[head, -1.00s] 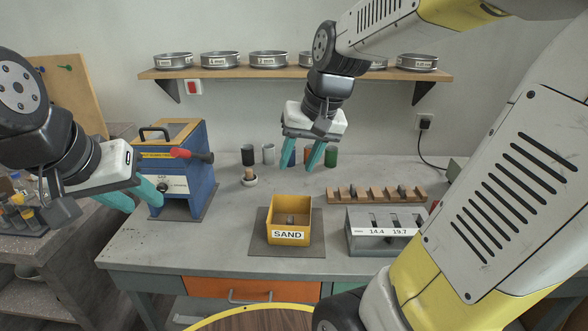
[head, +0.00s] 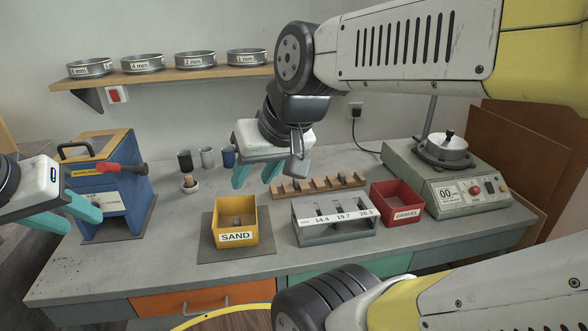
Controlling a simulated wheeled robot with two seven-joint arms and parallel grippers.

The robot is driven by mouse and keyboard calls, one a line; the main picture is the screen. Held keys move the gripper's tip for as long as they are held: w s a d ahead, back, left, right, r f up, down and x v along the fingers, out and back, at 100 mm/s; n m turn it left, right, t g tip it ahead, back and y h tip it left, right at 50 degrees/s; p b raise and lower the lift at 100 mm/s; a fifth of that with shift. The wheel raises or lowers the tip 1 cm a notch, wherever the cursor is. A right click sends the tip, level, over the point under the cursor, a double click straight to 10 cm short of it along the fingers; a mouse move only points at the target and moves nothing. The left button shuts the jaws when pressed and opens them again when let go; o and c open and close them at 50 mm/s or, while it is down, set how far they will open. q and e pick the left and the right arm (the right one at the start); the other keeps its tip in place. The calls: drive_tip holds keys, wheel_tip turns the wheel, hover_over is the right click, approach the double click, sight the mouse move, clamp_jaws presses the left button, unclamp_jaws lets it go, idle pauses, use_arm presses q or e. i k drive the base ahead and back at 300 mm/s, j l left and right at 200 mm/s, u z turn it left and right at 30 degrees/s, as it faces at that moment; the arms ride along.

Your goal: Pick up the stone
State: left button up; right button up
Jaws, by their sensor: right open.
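A small grey-brown lump that looks like a stone (head: 237,222) lies inside the yellow SAND bin (head: 236,237). Another small dark piece (head: 341,178) sits in a slot of the wooden rack (head: 290,189); I cannot tell if it is a stone. My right gripper (head: 255,181) is open and empty, with its teal fingers pointing down above and behind the yellow bin. My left gripper (head: 82,216) is at the far left in front of the blue machine, its teal fingers apart with nothing seen between them.
A grey gauge block (head: 335,236) marked 14.4, 19.7 and 26.3 stands right of the yellow bin. A red GRAVEL bin (head: 398,215) and a green-grey machine (head: 465,190) are further right. The blue machine (head: 115,205) stands left. Several cups (head: 207,157) stand behind.

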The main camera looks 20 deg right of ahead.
sight(341, 176)
drive_tip(key=z, duration=1.35)
drive_tip(key=i+l, duration=0.3)
drive_tip(key=l, duration=0.2)
drive_tip(key=i+l+z, duration=0.1)
drive_tip(key=i+l, duration=0.25)
drive_tip(key=l, duration=0.2)
drive_tip(key=i+l, duration=0.35)
drive_tip(key=l, duration=0.15)
drive_tip(key=k+z, duration=0.05)
